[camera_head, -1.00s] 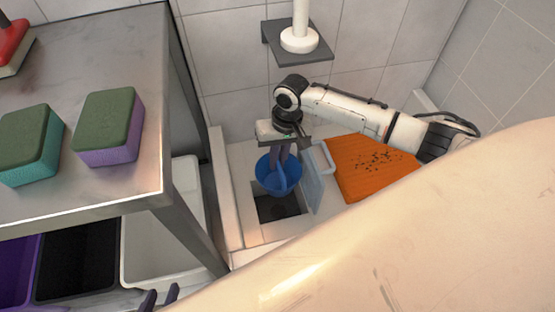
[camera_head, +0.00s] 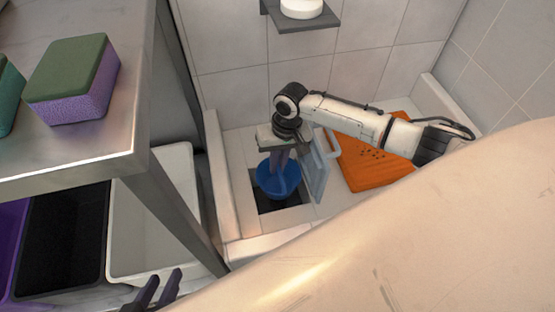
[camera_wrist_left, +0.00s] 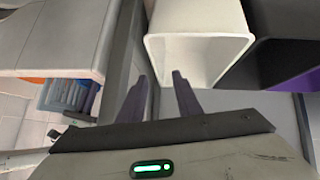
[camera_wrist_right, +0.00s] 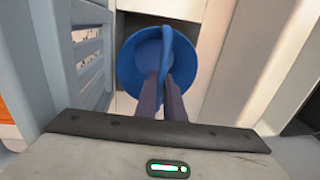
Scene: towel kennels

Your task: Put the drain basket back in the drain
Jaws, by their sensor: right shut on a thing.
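The blue drain basket (camera_head: 278,184) is held by my right gripper (camera_head: 279,158), whose fingers are shut on its handle. The right wrist view shows the basket (camera_wrist_right: 134,62) beyond the shut fingers (camera_wrist_right: 162,88). In the head view, the basket overlaps the dark square drain opening (camera_head: 286,206) in the floor; its exact height there is hard to tell. My left gripper (camera_head: 158,285) is open and empty at the lower edge; the left wrist view shows its parted fingers (camera_wrist_left: 160,85) near a white bin.
A grey slatted cover (camera_head: 317,172) stands upright at the drain's right side. Behind it lies an orange slab with dark specks (camera_head: 374,172). A metal table (camera_head: 120,150) with sponges (camera_head: 75,80) stands left, with white (camera_head: 180,220) and black bins below.

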